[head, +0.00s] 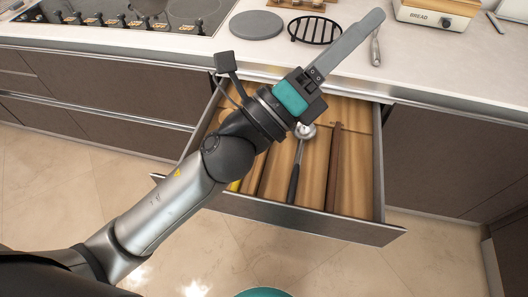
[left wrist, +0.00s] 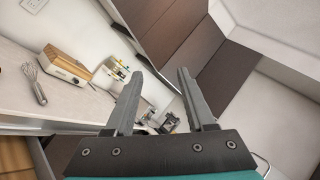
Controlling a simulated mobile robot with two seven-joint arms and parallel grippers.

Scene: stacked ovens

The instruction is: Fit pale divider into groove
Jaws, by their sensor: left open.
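The open wooden drawer (head: 350,230) sits below the counter, partly covered by my left arm. Inside, a dark brown divider (head: 334,168) runs front to back. Pale wood surfaces lie around it, but I cannot tell the pale divider or its groove from them. My left gripper (head: 377,16) is above the counter behind the drawer, fingers pointing to the upper right. In the left wrist view, its two fingers (left wrist: 160,73) are apart with nothing between them. My right gripper is not in view.
A ladle (head: 297,165) lies in the drawer left of the dark divider. On the counter are a round grey board (head: 256,24), a black trivet (head: 314,30), a whisk (head: 375,47) and a bread box (head: 436,14). A hob (head: 120,20) is at the left.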

